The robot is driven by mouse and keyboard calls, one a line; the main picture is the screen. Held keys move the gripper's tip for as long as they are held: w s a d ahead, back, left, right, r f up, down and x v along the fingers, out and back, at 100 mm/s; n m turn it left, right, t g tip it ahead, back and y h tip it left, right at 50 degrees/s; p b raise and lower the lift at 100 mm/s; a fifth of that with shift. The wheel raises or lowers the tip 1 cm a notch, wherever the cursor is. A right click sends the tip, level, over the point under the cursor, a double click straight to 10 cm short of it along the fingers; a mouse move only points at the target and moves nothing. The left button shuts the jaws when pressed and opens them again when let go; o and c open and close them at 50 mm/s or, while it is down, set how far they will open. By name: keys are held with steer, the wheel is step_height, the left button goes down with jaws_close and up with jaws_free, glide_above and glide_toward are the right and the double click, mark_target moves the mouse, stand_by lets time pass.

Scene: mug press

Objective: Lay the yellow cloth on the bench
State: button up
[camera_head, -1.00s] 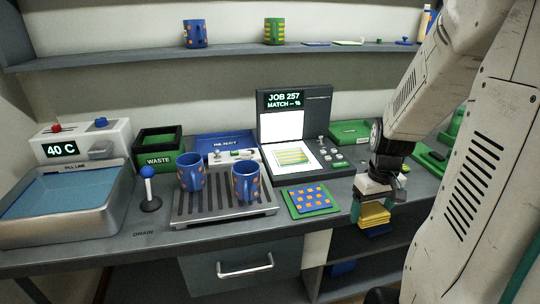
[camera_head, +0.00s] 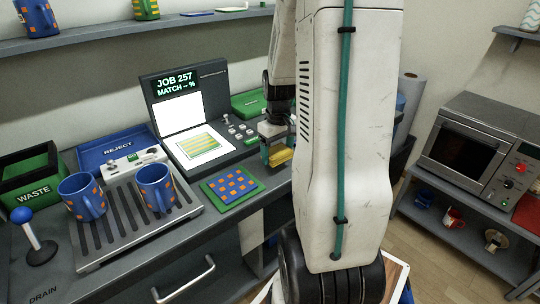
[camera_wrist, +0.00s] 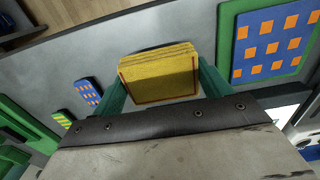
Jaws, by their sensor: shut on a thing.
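The yellow cloth (camera_wrist: 160,75) is a folded, layered pad with a dark red line near its edge. In the wrist view it sits between the two green fingers of my gripper (camera_wrist: 158,84), which is shut on it. In the head view the cloth (camera_head: 280,156) hangs below my gripper (camera_head: 277,150), near the front edge of the grey bench (camera_head: 222,226), right of the blue-and-orange patterned pad. My arm hides part of the bench to the right. I cannot tell how high the cloth is above the bench.
A blue pad with orange squares (camera_head: 232,183) lies on a green mat near my gripper. The scanner station (camera_head: 195,115), drain rack with two blue mugs (camera_head: 155,186) and waste bin (camera_head: 30,175) stand left. A microwave (camera_head: 470,150) stands on a shelf unit at right.

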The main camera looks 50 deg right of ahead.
mark_target(276, 158)
steer(key=shift+w+d, duration=0.15)
steer(key=shift+w, duration=0.05)
steer(key=shift+f, duration=1.75)
steer(key=shift+f, duration=0.2)
steer(key=o, duration=1)
steer(key=shift+c, duration=0.2)
steer(key=shift+r, duration=0.1)
